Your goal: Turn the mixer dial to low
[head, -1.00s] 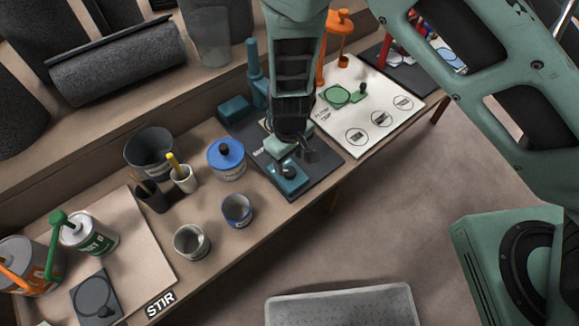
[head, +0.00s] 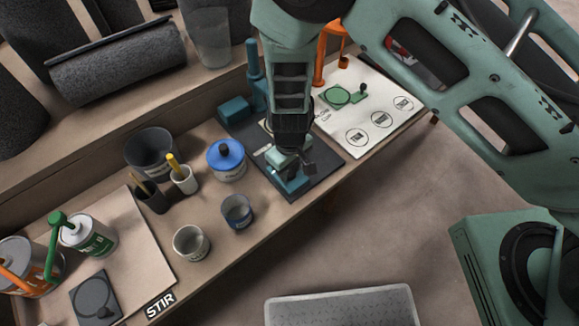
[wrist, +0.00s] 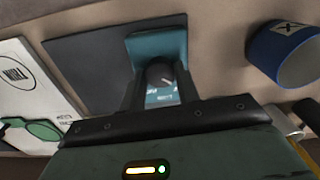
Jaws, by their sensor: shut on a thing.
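The teal mixer stands on a dark mat; its upright column (head: 256,78) is at the back and its teal control box (head: 291,187) at the front edge. In the wrist view, the teal box (wrist: 172,46) carries a dark round dial (wrist: 160,74) with a pale pointer line and a light label below it. My gripper (head: 293,172) is down at the box. In the wrist view, my gripper (wrist: 161,88) has one finger on each side of the dial and is shut on it. The label's words are too small to read, and my arm hides part of the mixer.
A blue-lidded tin (head: 227,160), an open blue cup (head: 237,211) and a grey cup (head: 191,243) stand left of the dark mat (head: 325,161). A white board (head: 385,100) with circles lies to the right. An orange stand (head: 322,60) is behind.

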